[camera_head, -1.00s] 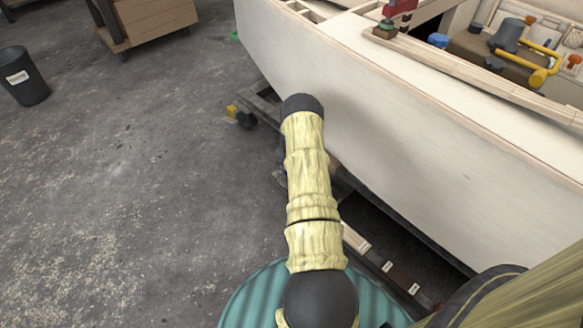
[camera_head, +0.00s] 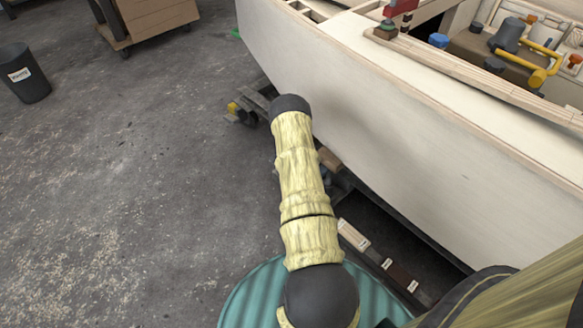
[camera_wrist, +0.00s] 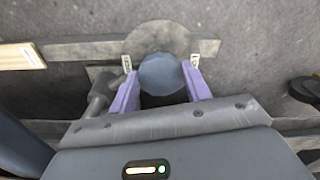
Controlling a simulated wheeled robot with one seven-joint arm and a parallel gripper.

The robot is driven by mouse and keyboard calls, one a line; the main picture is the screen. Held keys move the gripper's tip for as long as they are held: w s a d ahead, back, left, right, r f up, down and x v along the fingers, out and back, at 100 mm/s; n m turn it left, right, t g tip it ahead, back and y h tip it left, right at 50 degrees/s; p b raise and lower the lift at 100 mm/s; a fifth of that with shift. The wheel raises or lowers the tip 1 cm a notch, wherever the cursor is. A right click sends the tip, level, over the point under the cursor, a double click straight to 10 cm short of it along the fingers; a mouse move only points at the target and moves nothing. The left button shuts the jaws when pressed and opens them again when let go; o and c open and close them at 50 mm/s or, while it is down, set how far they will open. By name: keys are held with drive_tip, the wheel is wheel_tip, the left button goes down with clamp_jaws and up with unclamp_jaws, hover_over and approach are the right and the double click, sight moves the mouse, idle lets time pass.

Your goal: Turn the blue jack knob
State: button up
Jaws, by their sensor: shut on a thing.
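The blue jack knob (camera_wrist: 161,75) is round and dull blue, seen from above in the wrist view. My gripper (camera_wrist: 161,84) is shut on it, with one purple finger against each side. The knob stands in front of a grey metal plate (camera_wrist: 165,38) with a rounded end and a long bar. In the head view my arm's pale yellow sleeve reaches down beside the hull, and the gripper and the knob are hidden there.
The pale plywood hull (camera_head: 400,130) rises along the right of my arm. Labelled wood samples (camera_head: 388,264) lie low beside it. A dark bin (camera_head: 24,72) and a wooden cart (camera_head: 145,22) stand on the open concrete floor at left.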

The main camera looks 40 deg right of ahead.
drive_tip(key=o, duration=1)
wheel_tip(320, 180, up, 17)
drive_tip(key=p, duration=0.6)
drive_tip(key=shift+r, duration=0.2)
